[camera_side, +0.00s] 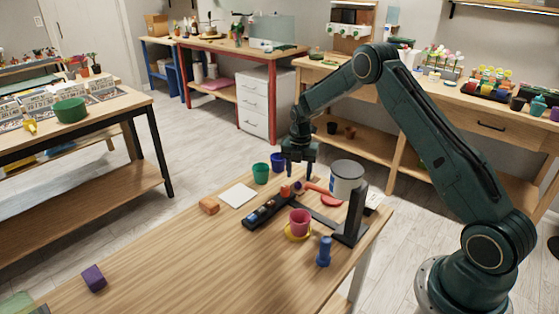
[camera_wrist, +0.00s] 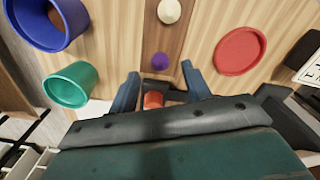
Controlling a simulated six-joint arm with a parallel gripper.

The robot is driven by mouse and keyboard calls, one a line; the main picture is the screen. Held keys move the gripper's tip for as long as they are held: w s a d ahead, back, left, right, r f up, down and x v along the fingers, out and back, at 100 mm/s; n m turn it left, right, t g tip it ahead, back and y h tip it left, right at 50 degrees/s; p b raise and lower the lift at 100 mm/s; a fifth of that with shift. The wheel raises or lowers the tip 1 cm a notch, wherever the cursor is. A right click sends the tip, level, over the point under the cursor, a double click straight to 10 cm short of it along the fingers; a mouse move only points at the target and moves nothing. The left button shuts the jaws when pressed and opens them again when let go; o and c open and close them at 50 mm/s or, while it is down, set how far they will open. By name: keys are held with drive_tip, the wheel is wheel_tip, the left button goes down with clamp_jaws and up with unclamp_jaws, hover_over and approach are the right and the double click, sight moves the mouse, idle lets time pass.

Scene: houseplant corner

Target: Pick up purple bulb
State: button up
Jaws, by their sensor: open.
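The purple bulb (camera_wrist: 158,61) is small and round in the wrist view. It lies on the wood just beyond and between my fingertips, apart from both. In the side view my gripper (camera_side: 301,168) points down low over the far part of the table. An orange-red thing (camera_wrist: 153,100) shows nearer the palm in the wrist view.
A cream bulb (camera_wrist: 169,11) lies past the purple one. A blue pot (camera_wrist: 47,42) and a green pot (camera_wrist: 70,86) stand left; a red saucer (camera_wrist: 240,51) lies right. A grey tin (camera_side: 346,182), black tray (camera_side: 252,221) and pink pot (camera_side: 299,221) surround the area. The table's left front is mostly clear.

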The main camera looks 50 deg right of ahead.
sight(298, 184)
drive_tip(key=shift+f, duration=1.8)
drive_tip(key=c, duration=1.1)
